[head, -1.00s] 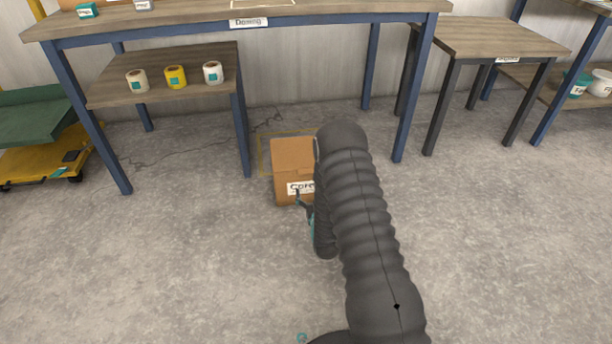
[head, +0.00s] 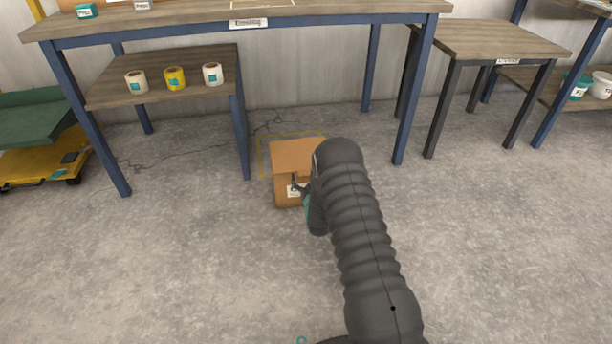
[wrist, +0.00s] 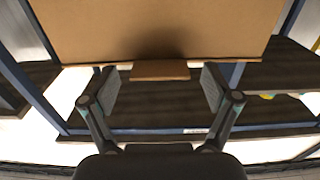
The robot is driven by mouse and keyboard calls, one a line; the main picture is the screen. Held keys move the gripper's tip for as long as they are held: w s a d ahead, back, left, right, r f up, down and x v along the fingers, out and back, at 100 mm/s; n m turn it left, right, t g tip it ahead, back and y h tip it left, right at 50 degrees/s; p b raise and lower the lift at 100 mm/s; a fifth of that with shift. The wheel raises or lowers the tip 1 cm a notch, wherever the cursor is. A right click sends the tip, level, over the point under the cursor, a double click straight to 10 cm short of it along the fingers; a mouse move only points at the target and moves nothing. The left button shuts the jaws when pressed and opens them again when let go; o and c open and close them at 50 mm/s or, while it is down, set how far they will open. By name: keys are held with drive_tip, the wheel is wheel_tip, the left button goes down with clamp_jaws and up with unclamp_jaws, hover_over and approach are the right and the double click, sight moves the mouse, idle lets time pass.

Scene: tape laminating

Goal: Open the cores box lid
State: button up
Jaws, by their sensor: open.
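The cores box (head: 292,153) is a brown cardboard box on the floor under the tall table, with its flat lid shut. A white label on its front is partly hidden by my gripper (head: 299,188), which is at the upper front of the box. In the wrist view, a broad brown face of the box (wrist: 155,25) fills the top, and a small brown tab (wrist: 160,70) sticks out from its edge. My gripper (wrist: 160,88) is open, with one finger on each side of the tab and gaps visible. My arm hides the box's right side.
The box stands by a yellow floor outline (head: 262,160). Blue table legs (head: 242,135) rise to its left and right. A low shelf (head: 110,95) holds several tape rolls. The floor in front (head: 170,250) is clear.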

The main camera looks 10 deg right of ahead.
drive_tip(key=shift+w, duration=0.9)
